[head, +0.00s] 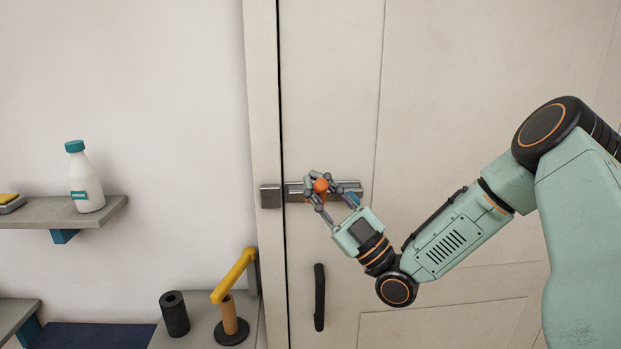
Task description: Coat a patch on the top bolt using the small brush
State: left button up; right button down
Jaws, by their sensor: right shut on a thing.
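The top bolt (350,186) is a grey metal slide bolt, fixed level on the pale door. Its keeper (271,197) sits on the frame just left of the door gap. A round orange knob (320,186) shows at the bolt's middle. My right gripper (321,188) reaches up from the lower right, its fingers shut around this knob. The fingers and wrist hide part of the bolt. No small brush can be made out. My left gripper is out of view.
A black door handle (319,297) stands below the bolt. At left, a shelf (110,205) holds a white bottle (85,180) and a yellow-topped block (10,203). Lower down are a black cylinder (175,314), a yellow arm (233,276) and a brown post (229,316).

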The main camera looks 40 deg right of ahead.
jog(key=shift+s+d+r+p, duration=0.2)
jog(key=shift+s+d+p, duration=0.1)
jog(key=shift+d+p, duration=0.35)
jog(key=shift+d+f, duration=0.15)
jog(key=shift+f, duration=0.15)
jog(key=shift+w+a+b, duration=0.35)
jog(key=shift+a+b, duration=0.3)
jog(key=shift+b, duration=0.25)
jog(key=shift+w+a+r, duration=0.1)
jog(key=shift+w+a, duration=0.05)
jog(key=shift+a, duration=0.1)
jog(key=w+a+b, duration=0.1)
jog(key=b, duration=0.1)
jog(key=a+b, duration=0.1)
jog(key=a, duration=0.1)
jog(key=shift+w+b, duration=0.4)
jog(key=shift+s+d, duration=0.1)
